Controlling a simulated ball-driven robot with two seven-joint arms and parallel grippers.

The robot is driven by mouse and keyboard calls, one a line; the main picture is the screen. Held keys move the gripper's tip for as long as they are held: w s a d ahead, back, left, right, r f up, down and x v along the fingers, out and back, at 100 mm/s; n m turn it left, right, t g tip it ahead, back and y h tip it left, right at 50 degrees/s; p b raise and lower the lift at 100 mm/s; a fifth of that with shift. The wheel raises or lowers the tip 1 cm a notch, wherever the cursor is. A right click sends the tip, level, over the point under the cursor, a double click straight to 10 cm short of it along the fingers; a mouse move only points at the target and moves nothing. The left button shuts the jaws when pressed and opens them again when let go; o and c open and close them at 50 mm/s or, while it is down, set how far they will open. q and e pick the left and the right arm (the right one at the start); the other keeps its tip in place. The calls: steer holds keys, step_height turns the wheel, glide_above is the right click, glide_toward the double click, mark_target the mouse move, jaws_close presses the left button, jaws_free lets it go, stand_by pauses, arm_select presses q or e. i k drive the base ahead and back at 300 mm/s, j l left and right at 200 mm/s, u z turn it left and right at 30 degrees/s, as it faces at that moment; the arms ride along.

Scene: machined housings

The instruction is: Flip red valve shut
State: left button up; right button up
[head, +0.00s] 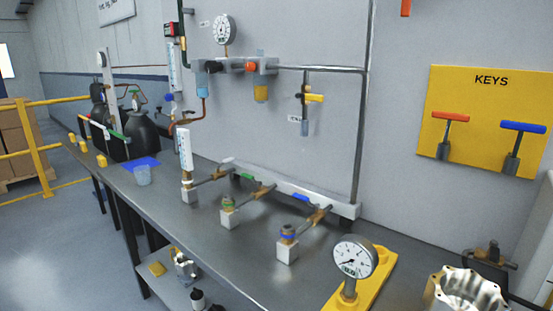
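No valve handle in view is plainly red. An orange-red knob (250,67) sits on the grey regulator unit on the wall; I cannot tell whether it is a valve. Another orange-red piece (405,7) is cut off by the top edge. The bench manifold (290,187) carries brass valves with a pale handle (226,160), a green handle (247,177) and a blue handle (301,197). A yellow-handled valve (314,98) is on the wall pipe. Neither of my grippers is in view.
A yellow KEYS board (484,90) holds a red-handled key (450,117) and a blue-handled key (523,127). A gauge (355,256) on a yellow base and a machined housing (464,291) stand at the front right. The bench's left front is mostly clear.

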mark_target(175, 43)
steer(key=i+j, duration=0.4)
steer(key=j, duration=0.15)
steer(key=i+j, duration=0.85)
steer(key=j, duration=0.25)
steer(key=i+j+u, duration=0.15)
steer(key=u, duration=0.3)
steer(key=i+j+u, duration=0.1)
steer(key=u, duration=0.35)
steer(key=i+u, duration=0.2)
steer(key=u, duration=0.25)
